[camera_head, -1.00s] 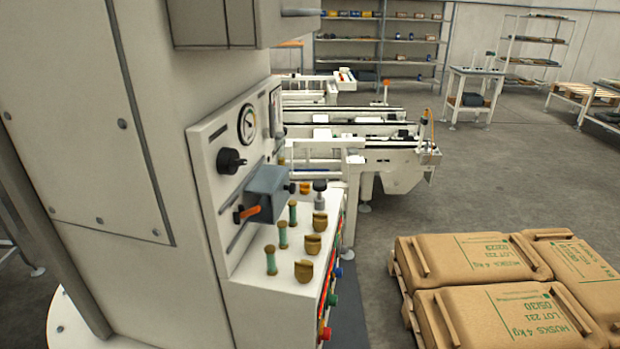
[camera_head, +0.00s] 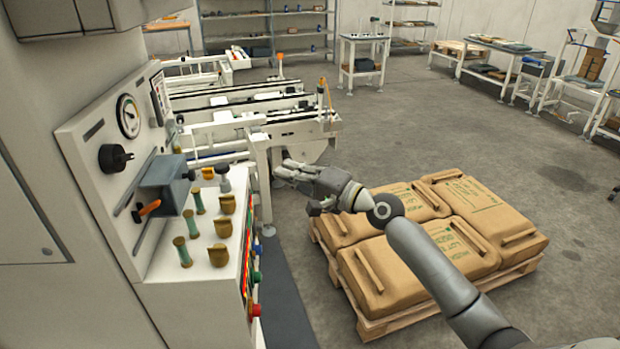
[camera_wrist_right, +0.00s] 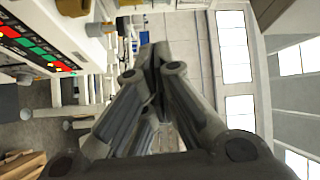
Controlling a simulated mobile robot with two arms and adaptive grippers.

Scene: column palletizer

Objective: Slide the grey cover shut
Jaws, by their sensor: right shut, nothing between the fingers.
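The grey cover (camera_head: 165,184) is a box-shaped piece on the upright face of the white control panel (camera_head: 92,150), at the left of the head view. It sits between two slots, and an orange handle (camera_head: 149,208) sticks out beneath it. I cannot tell what lies behind the cover. My right gripper (camera_head: 284,174) is to the right of the panel, clear of the cover and in front of the conveyor frame. Its fingers are shut and empty, and they also show together in the right wrist view (camera_wrist_right: 155,58). My left gripper is not in view.
A black knob (camera_head: 115,158) and a round gauge (camera_head: 128,115) sit above the cover. Green posts (camera_head: 186,251) and brass pieces (camera_head: 218,255) stand on the ledge below. Brown sacks (camera_head: 385,275) lie on a pallet (camera_head: 385,323) under my right arm. Open floor lies beyond.

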